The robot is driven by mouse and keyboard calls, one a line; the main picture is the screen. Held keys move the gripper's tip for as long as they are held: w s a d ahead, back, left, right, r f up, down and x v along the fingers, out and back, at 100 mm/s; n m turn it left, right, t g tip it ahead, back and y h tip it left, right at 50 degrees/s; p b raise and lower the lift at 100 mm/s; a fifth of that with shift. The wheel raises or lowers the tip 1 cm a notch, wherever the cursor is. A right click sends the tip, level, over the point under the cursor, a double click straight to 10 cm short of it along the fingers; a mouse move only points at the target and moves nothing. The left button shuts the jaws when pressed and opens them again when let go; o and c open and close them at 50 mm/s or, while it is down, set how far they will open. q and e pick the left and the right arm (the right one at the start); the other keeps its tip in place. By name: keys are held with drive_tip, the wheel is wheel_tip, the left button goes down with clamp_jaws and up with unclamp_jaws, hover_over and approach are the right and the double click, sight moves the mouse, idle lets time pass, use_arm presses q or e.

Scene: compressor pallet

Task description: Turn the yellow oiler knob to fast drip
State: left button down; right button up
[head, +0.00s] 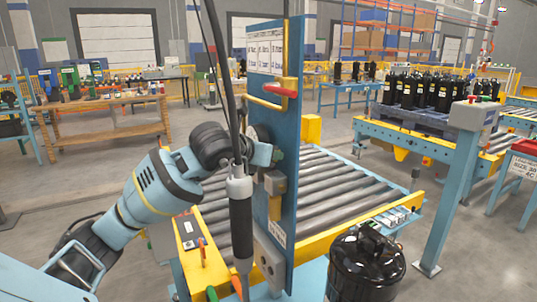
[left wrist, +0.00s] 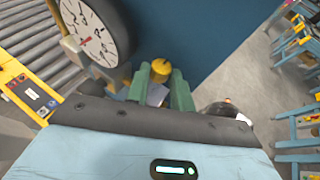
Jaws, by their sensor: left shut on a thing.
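The yellow oiler knob (left wrist: 161,66) sits between the green fingertips of my left gripper (left wrist: 160,84) in the left wrist view. The gripper is shut on it, and the oiler body below is mostly hidden by the fingers. In the head view my left arm comes in from the left, and my left gripper (head: 276,155) is at the blue panel (head: 294,130); the knob cannot be made out there. A round dial gauge (left wrist: 95,35) with a red needle is just left of the gripper in the wrist view. My right gripper is not in view.
A black hanging tool (head: 241,220) on a cable hangs in front of the panel, close to my left forearm. A red-handled lever (head: 280,90) is higher on the panel. A roller conveyor (head: 340,185) lies behind, and a black compressor (head: 365,265) stands at lower right.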

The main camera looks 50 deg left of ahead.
use_arm(q)
drive_tip(key=c, duration=2.2)
unclamp_jaws()
drive_tip(key=shift+f+y, duration=0.1)
drive_tip(key=shift+y, duration=0.2)
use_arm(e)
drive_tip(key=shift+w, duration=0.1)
use_arm(q)
drive_tip(key=c, duration=1.5)
unclamp_jaws()
